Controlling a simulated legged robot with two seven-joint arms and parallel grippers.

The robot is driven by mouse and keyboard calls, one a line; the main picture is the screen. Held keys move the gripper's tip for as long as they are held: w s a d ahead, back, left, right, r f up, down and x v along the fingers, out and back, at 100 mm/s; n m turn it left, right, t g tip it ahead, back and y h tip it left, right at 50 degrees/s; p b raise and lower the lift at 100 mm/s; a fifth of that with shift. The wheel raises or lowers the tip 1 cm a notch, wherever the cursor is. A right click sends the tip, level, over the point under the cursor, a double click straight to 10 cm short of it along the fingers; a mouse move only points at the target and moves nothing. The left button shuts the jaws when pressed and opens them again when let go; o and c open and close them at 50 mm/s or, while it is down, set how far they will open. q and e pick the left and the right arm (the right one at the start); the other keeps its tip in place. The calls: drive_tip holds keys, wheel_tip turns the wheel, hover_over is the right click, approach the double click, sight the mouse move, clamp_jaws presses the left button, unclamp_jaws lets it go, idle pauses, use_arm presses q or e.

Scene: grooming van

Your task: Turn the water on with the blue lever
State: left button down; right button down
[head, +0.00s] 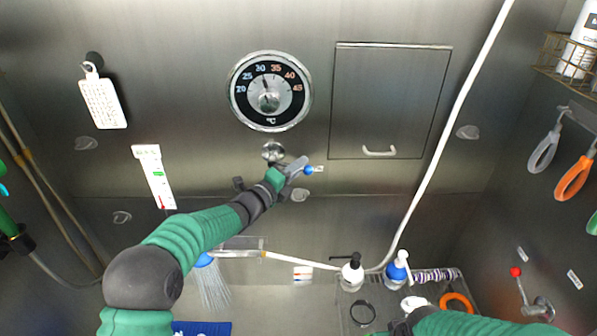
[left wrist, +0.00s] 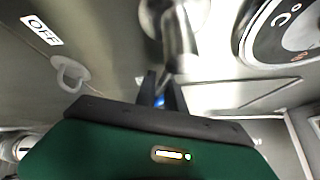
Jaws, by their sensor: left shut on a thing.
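The blue lever's round blue tip (head: 309,170) shows on the back wall, just below and right of a round metal fitting (head: 272,151). My left gripper (head: 299,167) reaches up to it and is shut on the lever. In the left wrist view a bit of the blue lever (left wrist: 160,101) shows between the two dark fingers (left wrist: 161,90), below the metal valve body (left wrist: 172,30). The fingers hide most of the lever. A blue shower head (head: 204,260) hangs lower left, with pale streaks like running water below it. Only my right arm shows, at bottom right; its gripper is out of view.
A temperature dial (head: 270,91) sits above the valve, and a hatch (head: 390,100) is to its right. An OFF label (left wrist: 42,30) is left of the valve in the wrist view. A white hose (head: 452,125) crosses the right side. Pump bottles (head: 352,273) stand below.

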use_arm(q)
drive_tip(key=c, duration=1.5)
unclamp_jaws()
drive_tip(key=shift+s+d, duration=0.2)
drive_tip(key=shift+s, duration=0.15)
use_arm(e)
drive_tip(key=shift+s+r, duration=0.1)
drive_tip(key=shift+s, duration=0.15)
use_arm(q)
drive_tip(key=shift+d, duration=0.1)
use_arm(e)
drive_tip(key=shift+d, duration=0.15)
